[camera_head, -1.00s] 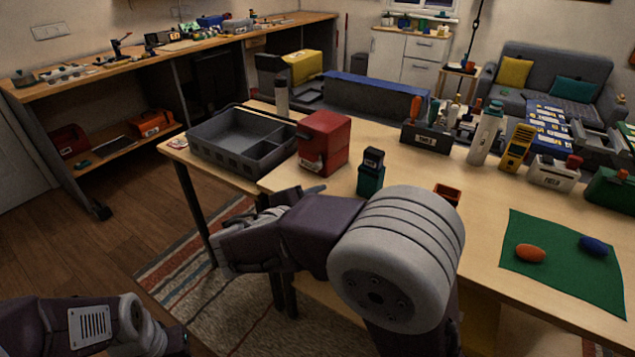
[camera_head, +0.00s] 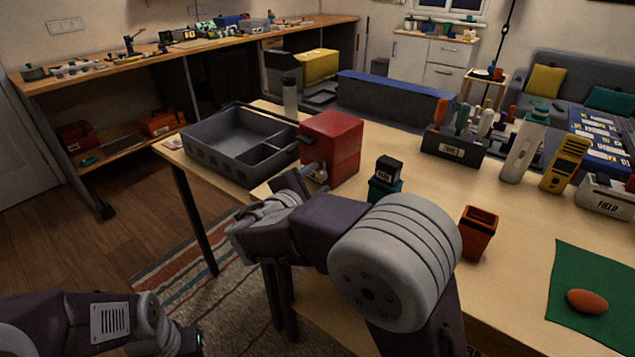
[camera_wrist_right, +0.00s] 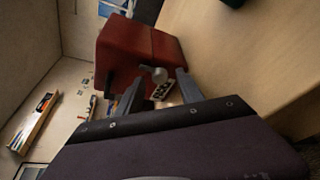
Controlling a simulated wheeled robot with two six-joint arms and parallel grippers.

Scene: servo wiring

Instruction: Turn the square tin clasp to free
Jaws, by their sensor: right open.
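The square tin is a red box (camera_head: 333,140) on the table, right of the grey divided tray. In the right wrist view the red tin (camera_wrist_right: 135,48) appears tilted, with a small grey clasp (camera_wrist_right: 155,73) on its near face beside a white label with dark marks. My right gripper (camera_head: 312,172) is at the tin's near left face in the head view. In the right wrist view my right gripper (camera_wrist_right: 158,88) is open, its two fingers on either side of the clasp; I cannot tell if they touch it.
A grey tray (camera_head: 205,160) stands left of the tin. A dark-capped green jar (camera_head: 386,185) and an orange-red cup (camera_head: 478,232) stand to the right. A green mat (camera_head: 600,275) holds an orange oval. The table between cup and mat is clear.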

